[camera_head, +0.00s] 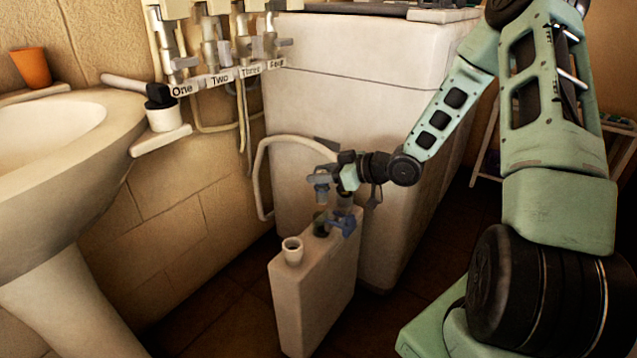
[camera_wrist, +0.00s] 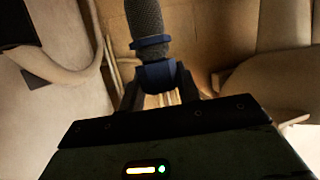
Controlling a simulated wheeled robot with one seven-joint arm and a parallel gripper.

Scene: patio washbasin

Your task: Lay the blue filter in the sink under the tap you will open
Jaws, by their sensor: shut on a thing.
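My gripper (camera_head: 345,208) is shut on the blue filter (camera_head: 342,224), low in front of the white cabinet. In the wrist view the filter (camera_wrist: 147,25) is a dark grey mesh cylinder with blue collars, its blue end (camera_wrist: 158,74) between the fingers of my gripper (camera_wrist: 158,88). In the head view the filter is close to the top of a pale canister (camera_head: 315,290); I cannot tell whether they touch. The sink (camera_head: 70,130) is at the left, apart from my gripper. Several taps (camera_head: 222,50) labelled One to Four are on the wall behind.
A white cabinet (camera_head: 370,85) stands behind my gripper, with a pale hose (camera_head: 262,165) beside it. A stick with a black end (camera_head: 140,88) lies at the sink's right edge by a small white holder (camera_head: 162,118). An orange cup (camera_head: 32,68) stands behind the sink.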

